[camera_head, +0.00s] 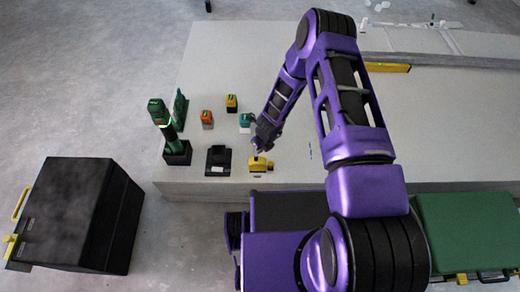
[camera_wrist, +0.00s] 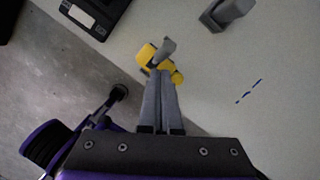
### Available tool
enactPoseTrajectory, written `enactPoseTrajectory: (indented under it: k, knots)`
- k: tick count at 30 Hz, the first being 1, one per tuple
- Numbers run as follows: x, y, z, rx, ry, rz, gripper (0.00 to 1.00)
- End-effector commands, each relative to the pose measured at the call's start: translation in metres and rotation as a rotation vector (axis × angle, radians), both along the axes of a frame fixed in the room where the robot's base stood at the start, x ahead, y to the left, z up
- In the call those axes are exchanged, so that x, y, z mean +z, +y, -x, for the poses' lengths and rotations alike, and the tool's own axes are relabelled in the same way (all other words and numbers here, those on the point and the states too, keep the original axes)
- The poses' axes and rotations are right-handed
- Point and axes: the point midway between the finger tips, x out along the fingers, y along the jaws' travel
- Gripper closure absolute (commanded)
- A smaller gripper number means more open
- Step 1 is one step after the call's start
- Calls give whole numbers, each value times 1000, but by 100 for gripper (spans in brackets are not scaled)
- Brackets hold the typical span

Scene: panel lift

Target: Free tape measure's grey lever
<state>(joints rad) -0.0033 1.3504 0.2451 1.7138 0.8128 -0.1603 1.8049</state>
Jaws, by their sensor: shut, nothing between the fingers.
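The yellow tape measure (camera_head: 261,164) sits near the front edge of the table, below my gripper in the head view. In the wrist view the tape measure (camera_wrist: 146,54) lies just past my fingertips, and its grey lever (camera_wrist: 164,48) sticks up at an angle. My gripper (camera_wrist: 160,76) is shut and empty, its two grey fingers together. The fingertips overlap the near side of the tape measure in the picture. I cannot tell whether they touch it. In the head view my gripper (camera_head: 259,150) points down close above the tape measure.
A black device (camera_head: 218,160) lies left of the tape measure. Green tools stand in a black holder (camera_head: 177,153). Orange (camera_head: 207,119), yellow (camera_head: 232,103) and teal (camera_head: 245,122) items stand farther back. Blue marks (camera_wrist: 248,91) are on the pale table. A black case (camera_head: 78,213) stands on the floor.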

Motion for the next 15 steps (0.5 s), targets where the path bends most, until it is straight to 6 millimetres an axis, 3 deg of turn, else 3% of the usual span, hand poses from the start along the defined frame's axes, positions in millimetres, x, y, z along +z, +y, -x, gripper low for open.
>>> enactPoseTrajectory:
  k: [15]
  knots:
    - [16, 0, 0, -1, 0, 1, 100]
